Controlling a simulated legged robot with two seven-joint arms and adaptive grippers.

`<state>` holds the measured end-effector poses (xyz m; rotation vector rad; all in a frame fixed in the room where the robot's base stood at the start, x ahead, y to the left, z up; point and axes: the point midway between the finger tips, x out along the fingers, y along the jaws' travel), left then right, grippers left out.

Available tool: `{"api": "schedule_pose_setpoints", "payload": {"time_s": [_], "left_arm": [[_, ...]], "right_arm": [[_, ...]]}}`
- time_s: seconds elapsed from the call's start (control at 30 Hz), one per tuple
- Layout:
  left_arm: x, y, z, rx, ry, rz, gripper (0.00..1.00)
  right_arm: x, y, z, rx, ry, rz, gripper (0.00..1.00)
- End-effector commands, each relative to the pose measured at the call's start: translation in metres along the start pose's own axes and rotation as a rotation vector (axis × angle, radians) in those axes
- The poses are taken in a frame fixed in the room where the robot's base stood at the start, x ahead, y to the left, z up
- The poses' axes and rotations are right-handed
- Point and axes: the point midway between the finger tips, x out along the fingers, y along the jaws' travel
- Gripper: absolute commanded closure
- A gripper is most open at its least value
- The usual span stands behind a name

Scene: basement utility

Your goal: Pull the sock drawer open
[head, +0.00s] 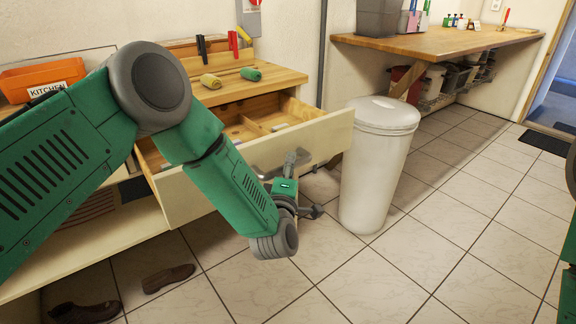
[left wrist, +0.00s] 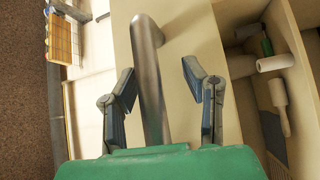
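A wooden drawer with a cream front (head: 328,137) stands pulled out from the bench, its inside with dividers showing. Its grey bar handle (head: 297,158) is partly hidden by my left gripper (head: 308,187). In the left wrist view, the handle (left wrist: 152,80) runs between the two fingers of my left gripper (left wrist: 158,92). The fingers are apart and gaps show on both sides of the bar. White rolls (left wrist: 275,63), a green item and a brush-like tool lie in the drawer; I see no clear socks. My right gripper is out of view.
A white lidded bin (head: 378,170) stands close to the drawer's right end. The bench top (head: 215,92) holds a yellow roll and a green roll. An orange kitchen box (head: 42,78) is at left. Shoes (head: 168,278) lie below. Tiled floor in front is clear.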

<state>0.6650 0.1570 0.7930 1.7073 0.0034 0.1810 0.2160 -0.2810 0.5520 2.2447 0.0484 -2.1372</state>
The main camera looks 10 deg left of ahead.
Motion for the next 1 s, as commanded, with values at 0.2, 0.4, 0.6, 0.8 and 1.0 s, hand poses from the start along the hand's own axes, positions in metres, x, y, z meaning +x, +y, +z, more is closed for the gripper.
{"api": "schedule_pose_setpoints", "payload": {"time_s": [0.2, 0.4, 0.6, 0.8, 1.0], "left_arm": [[0.000, 0.004, -0.002, 0.000, 0.005, 0.007, 0.61], [-0.010, 0.003, -0.002, -0.001, 0.006, 0.006, 0.61], [-0.049, 0.002, -0.001, 0.001, 0.003, 0.003, 0.61], [-0.090, 0.001, 0.001, 0.001, 0.001, 0.002, 0.61], [-0.114, 0.001, 0.002, 0.002, 0.002, 0.003, 0.61]], "right_arm": [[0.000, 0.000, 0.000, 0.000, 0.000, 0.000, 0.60], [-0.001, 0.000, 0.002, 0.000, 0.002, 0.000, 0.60], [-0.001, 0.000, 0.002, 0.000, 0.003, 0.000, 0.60], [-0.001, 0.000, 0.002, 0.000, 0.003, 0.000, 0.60], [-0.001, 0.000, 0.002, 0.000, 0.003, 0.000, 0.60]]}}
